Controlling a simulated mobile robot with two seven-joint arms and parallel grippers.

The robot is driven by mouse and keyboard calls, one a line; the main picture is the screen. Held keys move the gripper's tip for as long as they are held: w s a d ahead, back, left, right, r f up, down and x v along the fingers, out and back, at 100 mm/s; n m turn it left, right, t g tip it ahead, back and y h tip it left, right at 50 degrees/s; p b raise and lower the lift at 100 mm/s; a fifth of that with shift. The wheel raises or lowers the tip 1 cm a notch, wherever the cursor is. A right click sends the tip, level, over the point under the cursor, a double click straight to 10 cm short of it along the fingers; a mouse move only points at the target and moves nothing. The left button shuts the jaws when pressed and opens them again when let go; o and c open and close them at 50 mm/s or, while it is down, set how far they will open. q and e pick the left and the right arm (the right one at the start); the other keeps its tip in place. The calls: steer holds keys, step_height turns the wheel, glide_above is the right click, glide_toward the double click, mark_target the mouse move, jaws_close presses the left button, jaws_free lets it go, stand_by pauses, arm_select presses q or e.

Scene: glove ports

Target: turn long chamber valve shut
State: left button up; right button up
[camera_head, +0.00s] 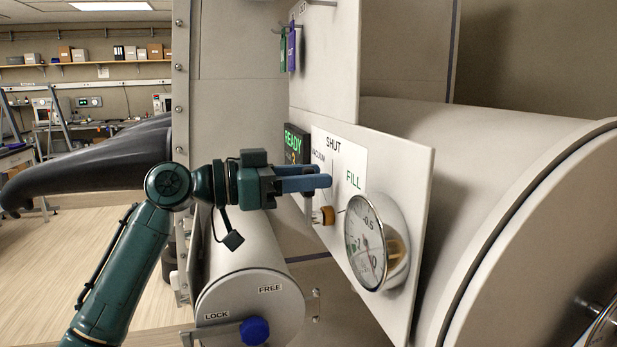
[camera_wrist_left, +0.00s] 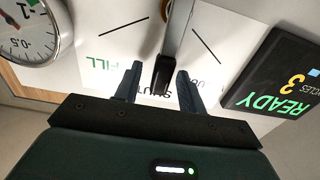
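The valve's brass hub (camera_head: 325,215) sits on the white panel above and left of the gauge. Its grey lever (camera_wrist_left: 177,35) shows in the left wrist view with a black tip (camera_wrist_left: 162,76), pointing toward the SHUT label between the FILL and VACUUM lines. My left gripper (camera_head: 328,181) is in front of the panel and hides most of the lever in the head view. In the wrist view its fingers (camera_wrist_left: 158,90) are open, one on each side of the lever tip, with gaps visible. My right gripper is not in view.
A round gauge (camera_head: 369,243) juts from the panel at right of the valve. A READY display (camera_head: 293,146) is at its left. Below is a small chamber door with a blue knob (camera_head: 254,330) and LOCK and FREE labels. A black glove (camera_head: 95,165) sticks out at left.

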arm_select(q)
steer(key=b+v, duration=0.3)
steer(key=v, duration=1)
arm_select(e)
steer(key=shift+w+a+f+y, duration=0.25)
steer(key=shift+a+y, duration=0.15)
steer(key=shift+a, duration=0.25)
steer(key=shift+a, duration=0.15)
